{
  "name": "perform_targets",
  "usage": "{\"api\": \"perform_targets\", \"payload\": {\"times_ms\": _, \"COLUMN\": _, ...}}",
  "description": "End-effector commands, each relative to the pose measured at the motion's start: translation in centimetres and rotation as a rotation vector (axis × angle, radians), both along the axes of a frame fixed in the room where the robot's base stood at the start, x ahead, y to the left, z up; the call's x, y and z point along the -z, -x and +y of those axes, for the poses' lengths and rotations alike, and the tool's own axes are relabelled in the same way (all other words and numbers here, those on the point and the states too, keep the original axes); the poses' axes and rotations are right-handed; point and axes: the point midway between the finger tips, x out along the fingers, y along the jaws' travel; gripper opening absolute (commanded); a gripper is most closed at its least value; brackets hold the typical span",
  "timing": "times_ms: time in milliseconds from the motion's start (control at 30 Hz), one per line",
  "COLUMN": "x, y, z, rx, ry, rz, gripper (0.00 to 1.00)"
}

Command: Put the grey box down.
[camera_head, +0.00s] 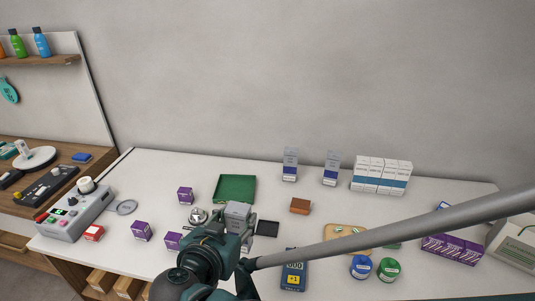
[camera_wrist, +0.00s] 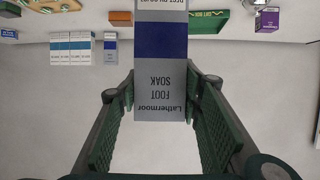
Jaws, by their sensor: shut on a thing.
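My gripper (camera_head: 238,233) is over the front middle of the white counter (camera_head: 330,215) in the head view. It is shut on the grey box (camera_head: 237,213), whose top shows above the fingers. In the wrist view the grey box (camera_wrist: 160,85) stands between the two green-padded fingers, with a dark blue band and upside-down "Lathermoor FOOT SOAK" lettering. The gripper's fingers (camera_wrist: 161,112) flank its sides. The box's lower end is hidden in the head view, so I cannot tell whether it touches the counter.
A green tray (camera_head: 235,177) lies behind the box, with a black tray (camera_head: 267,228) to its right. Two similar grey boxes (camera_head: 290,166) (camera_head: 331,170) and a row of white boxes (camera_head: 380,187) stand behind. Purple boxes (camera_head: 141,231) are left. Bare counter lies around the brown box (camera_head: 300,205).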

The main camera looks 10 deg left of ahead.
Motion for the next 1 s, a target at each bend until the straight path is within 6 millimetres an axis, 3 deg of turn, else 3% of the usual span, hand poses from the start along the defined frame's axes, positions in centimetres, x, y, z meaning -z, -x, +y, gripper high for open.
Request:
{"api": "perform_targets", "payload": {"times_ms": 700, "x": -5.4, "y": 0.0, "z": 0.0, "rx": 0.0, "ry": 0.0, "rz": 0.0, "gripper": 0.23}}
{"api": "perform_targets", "payload": {"times_ms": 1000, "x": -5.8, "y": -1.8, "z": 1.7, "rx": -0.006, "ry": 0.001, "rz": 0.003, "gripper": 0.23}}
